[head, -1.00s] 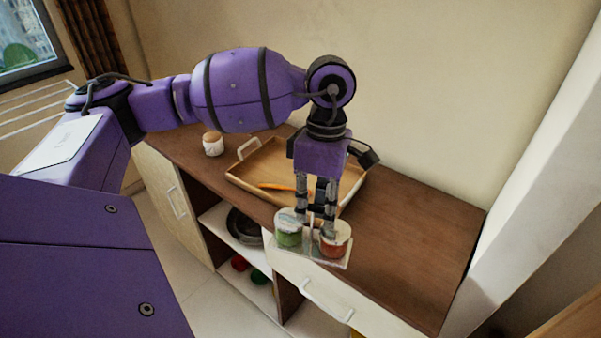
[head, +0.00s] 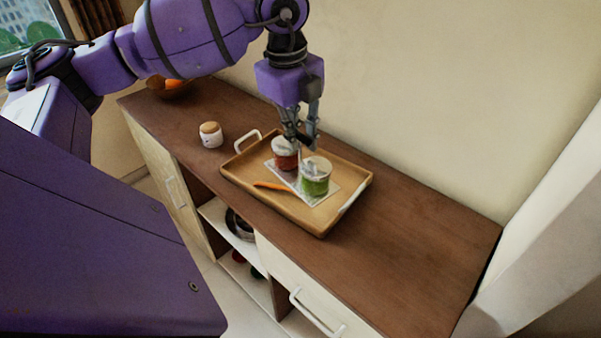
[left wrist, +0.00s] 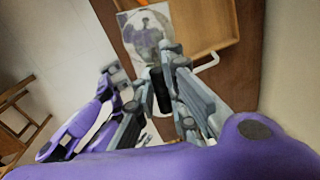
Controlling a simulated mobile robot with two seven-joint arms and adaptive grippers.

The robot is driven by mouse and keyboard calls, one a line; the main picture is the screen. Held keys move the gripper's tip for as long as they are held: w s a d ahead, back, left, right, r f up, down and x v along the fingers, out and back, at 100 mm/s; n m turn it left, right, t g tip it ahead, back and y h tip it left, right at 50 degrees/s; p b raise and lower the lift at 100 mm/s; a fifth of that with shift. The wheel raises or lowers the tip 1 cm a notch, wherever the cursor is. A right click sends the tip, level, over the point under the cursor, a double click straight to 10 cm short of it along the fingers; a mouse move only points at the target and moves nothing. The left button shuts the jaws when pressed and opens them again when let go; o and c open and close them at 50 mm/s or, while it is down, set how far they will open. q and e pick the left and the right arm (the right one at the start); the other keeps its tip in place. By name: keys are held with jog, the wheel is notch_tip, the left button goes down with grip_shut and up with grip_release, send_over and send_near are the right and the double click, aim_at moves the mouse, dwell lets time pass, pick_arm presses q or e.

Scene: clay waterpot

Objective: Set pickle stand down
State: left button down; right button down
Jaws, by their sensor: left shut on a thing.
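The pickle stand (head: 324,196) is a pale flat base with a red-filled jar (head: 286,160) and a green-filled jar (head: 315,182), both with light lids. My left gripper (head: 299,143) points down from above and is shut on the stand's middle upright, between the jars. The stand looks level and appears over the wooden tray (head: 340,213). I cannot tell whether its base touches the tray floor. In the left wrist view the stand (left wrist: 129,19) is beyond the fingers (left wrist: 167,62), which hide part of it.
An orange carrot-like piece (head: 270,185) lies in the tray near the stand. A small white jar (head: 211,137) stands left of the tray, and a bowl with orange things (head: 170,90) farther back. The counter (head: 420,240) is clear to the right.

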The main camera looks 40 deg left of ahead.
pick_arm(q)
jog(key=shift+w+a+r+n, duration=0.3)
jog(key=shift+w+a+n, duration=0.05)
jog(key=shift+n, duration=0.65)
jog(key=shift+w+a, duration=0.1)
jog(key=shift+w, duration=0.25)
jog(key=w+a+f, duration=0.2)
jog(key=w+f, duration=1)
jog(key=w, duration=0.1)
jog(key=shift+a+f, duration=0.3)
jog(key=shift+f, duration=0.1)
jog(key=c, duration=2.2)
grip_release()
jog(key=shift+f, duration=0.2)
jog(key=o, duration=0.4)
